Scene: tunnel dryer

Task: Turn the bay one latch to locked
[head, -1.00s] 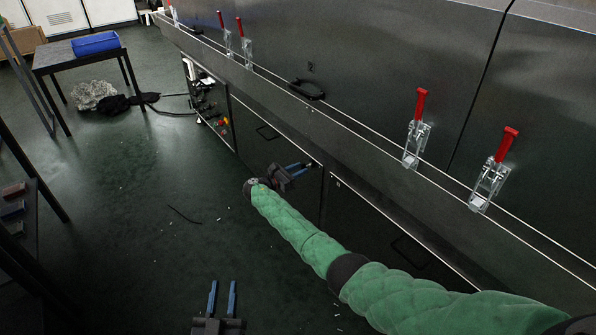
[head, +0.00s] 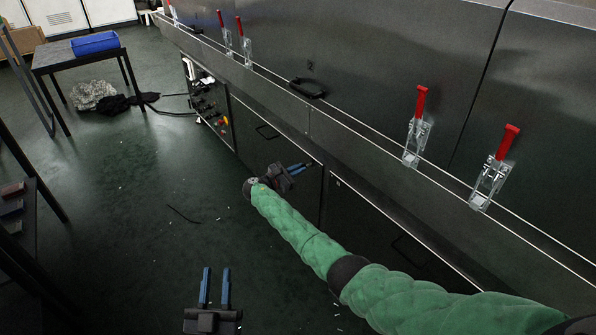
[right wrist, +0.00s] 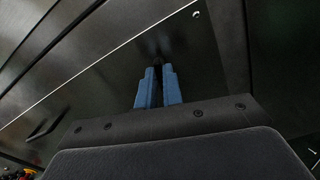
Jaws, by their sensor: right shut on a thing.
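My right gripper (head: 298,169), on the green arm, is at a dark lower panel (head: 277,145) of the dryer, near the panel's upper right corner. In the right wrist view its blue fingers (right wrist: 158,88) are close together on a small dark piece (right wrist: 158,62) at the panel, which seems to be the latch. The fingers mostly hide it, so I cannot tell how it is turned. My left gripper (head: 215,287) is open and empty over the floor at the bottom of the head view.
Several red-handled clamps, one here (head: 416,130), line the ledge above. A control panel (head: 208,100) is further left. A table with a blue bin (head: 96,43) stands at the far left.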

